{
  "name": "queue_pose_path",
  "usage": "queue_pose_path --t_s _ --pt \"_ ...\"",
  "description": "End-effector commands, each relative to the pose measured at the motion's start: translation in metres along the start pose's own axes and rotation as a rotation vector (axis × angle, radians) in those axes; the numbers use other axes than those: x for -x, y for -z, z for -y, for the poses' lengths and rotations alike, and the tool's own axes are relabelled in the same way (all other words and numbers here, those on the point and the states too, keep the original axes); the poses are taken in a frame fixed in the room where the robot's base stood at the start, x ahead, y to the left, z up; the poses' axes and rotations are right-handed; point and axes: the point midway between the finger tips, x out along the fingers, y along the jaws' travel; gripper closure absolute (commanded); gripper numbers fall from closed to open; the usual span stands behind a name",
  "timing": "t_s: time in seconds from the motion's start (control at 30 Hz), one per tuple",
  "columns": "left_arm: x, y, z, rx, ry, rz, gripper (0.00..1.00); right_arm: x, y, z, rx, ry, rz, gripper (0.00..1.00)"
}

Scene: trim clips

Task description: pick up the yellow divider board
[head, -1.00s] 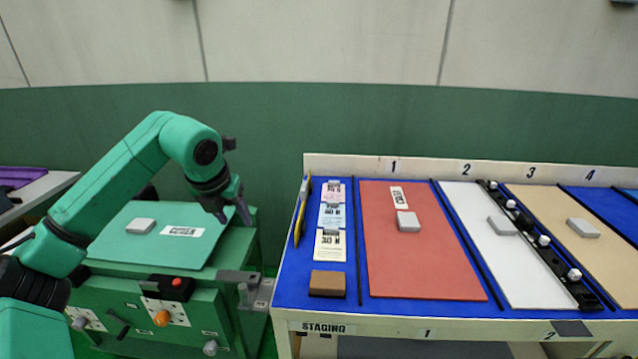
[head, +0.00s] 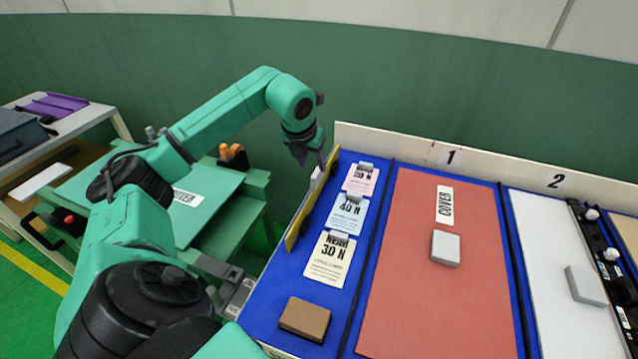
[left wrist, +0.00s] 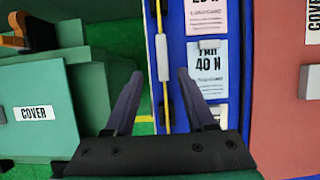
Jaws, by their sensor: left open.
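The yellow divider board (head: 297,222) stands on edge along the left side of the blue staging table. A pale grip piece (head: 317,177) sits on its top edge near the far end. My left gripper (head: 309,161) is open and empty, just above the board's far end. In the left wrist view, the board (left wrist: 167,105) runs edge-on as a thin line between the open fingers of the left gripper (left wrist: 159,72), with the pale grip piece (left wrist: 163,58) beyond them. I cannot tell the exact height gap. My right gripper is not in view.
Pink, blue and cream cards (head: 331,257) lie right of the board, with a brown block (head: 305,318) nearer me. A red panel (head: 440,290) with a grey block lies further right. A green bench (head: 225,215) stands left, with a gap between it and the table.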

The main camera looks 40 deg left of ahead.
Motion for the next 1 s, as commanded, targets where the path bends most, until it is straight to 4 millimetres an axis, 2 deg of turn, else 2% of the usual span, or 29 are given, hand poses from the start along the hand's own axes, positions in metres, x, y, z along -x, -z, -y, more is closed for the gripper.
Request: queue_pose_path --t_s 0.17,0.3,0.4,0.63,0.77,0.8,1.0 --pt "-0.022 -0.001 0.002 0.001 0.003 -0.002 0.45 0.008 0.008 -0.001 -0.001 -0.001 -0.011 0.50" --pt "-0.048 -0.003 0.004 0.001 0.004 -0.004 0.45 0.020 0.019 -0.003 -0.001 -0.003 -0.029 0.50" --pt "-0.065 -0.003 0.003 0.001 0.003 -0.001 0.45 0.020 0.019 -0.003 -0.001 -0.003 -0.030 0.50" --pt "-0.069 -0.003 0.002 0.000 0.001 0.002 0.45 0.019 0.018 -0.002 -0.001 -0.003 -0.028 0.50" --pt "-0.069 -0.003 0.002 0.000 0.001 0.002 0.95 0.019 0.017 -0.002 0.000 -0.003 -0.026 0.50" --pt "-0.069 -0.003 0.002 0.000 0.001 0.002 1.00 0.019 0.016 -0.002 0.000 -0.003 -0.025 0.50" --pt "-0.069 -0.003 0.002 0.001 0.002 0.002 1.00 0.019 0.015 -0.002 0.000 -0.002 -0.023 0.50"
